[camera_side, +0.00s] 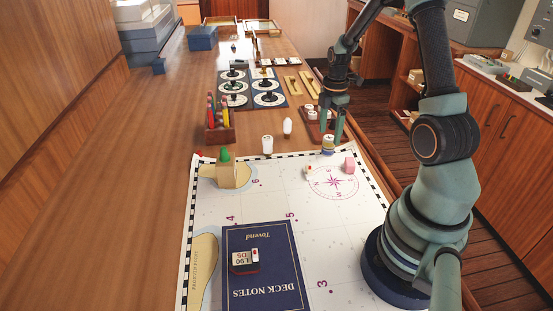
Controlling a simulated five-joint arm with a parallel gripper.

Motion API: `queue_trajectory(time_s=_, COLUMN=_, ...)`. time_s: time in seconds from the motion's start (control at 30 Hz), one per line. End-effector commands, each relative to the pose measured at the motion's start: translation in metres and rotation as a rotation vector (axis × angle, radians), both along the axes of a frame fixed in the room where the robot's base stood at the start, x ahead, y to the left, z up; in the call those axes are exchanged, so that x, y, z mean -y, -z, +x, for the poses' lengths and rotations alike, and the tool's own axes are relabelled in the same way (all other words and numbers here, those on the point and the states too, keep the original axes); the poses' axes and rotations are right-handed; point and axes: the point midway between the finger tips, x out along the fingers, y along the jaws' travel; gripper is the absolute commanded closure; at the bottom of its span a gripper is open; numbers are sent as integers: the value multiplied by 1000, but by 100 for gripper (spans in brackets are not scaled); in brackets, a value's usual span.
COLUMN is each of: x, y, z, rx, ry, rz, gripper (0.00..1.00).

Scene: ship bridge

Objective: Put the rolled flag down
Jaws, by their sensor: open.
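A small rolled piece with white, blue and yellow bands (328,147), which looks like the rolled flag, stands upright on the far edge of the white chart (285,245), near the compass rose. My gripper (332,136) is directly over it, pointing down, with its fingers apart. The fingers reach down to about the top of the piece and partly hide it. I cannot tell whether either finger touches it.
A pink block (349,164) and a small white-and-red piece (308,171) are close by on the chart. White cylinders (267,145) stand beyond its far edge. A wooden block with a green top (226,169) is left; a navy book (264,281) lies in front. Mid-chart is clear.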

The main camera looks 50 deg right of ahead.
Motion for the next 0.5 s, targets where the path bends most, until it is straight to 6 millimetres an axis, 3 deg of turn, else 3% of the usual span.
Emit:
queue_trajectory(time_s=0.2, x=0, y=-45, z=0, rx=4, ry=0, rz=-3, gripper=24)
queue_trajectory(time_s=0.5, x=-2, y=-75, z=1, rx=5, ry=7, rz=-4, gripper=24)
